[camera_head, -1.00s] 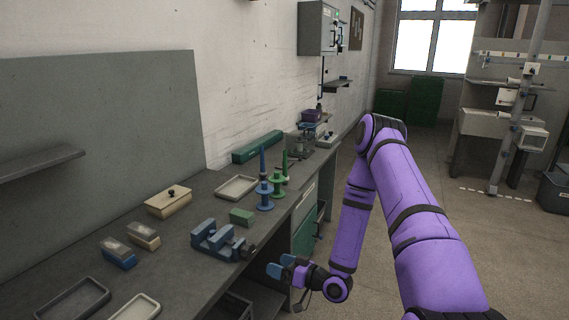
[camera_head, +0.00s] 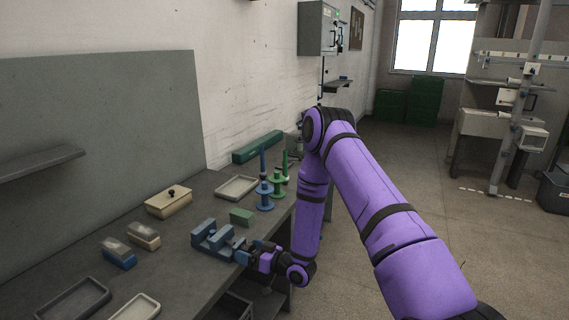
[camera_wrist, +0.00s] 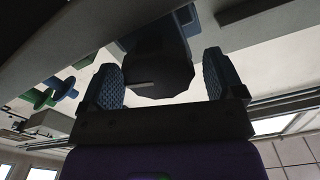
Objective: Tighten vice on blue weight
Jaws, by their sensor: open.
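The blue-grey vice (camera_head: 208,243) sits at the front edge of the workbench in the head view. A blue block, apparently the blue weight (camera_head: 222,234), shows at its jaws; I cannot tell whether the jaws touch it. My gripper (camera_head: 244,254) is at the vice's front end, over the bench edge. In the wrist view, my gripper (camera_wrist: 163,82) is open, with its two ridged fingers on either side of a dark rounded knob (camera_wrist: 160,70), apparently the vice's handle. The knob lies between the fingers with gaps visible. In the head view my gripper hides this handle.
A green block (camera_head: 241,216) lies just behind the vice. Blue (camera_head: 264,190) and green (camera_head: 279,183) spindles stand further back. A beige box (camera_head: 169,203), small brushes or blocks (camera_head: 119,258) and trays (camera_head: 72,302) lie to the left. Open floor is on the right.

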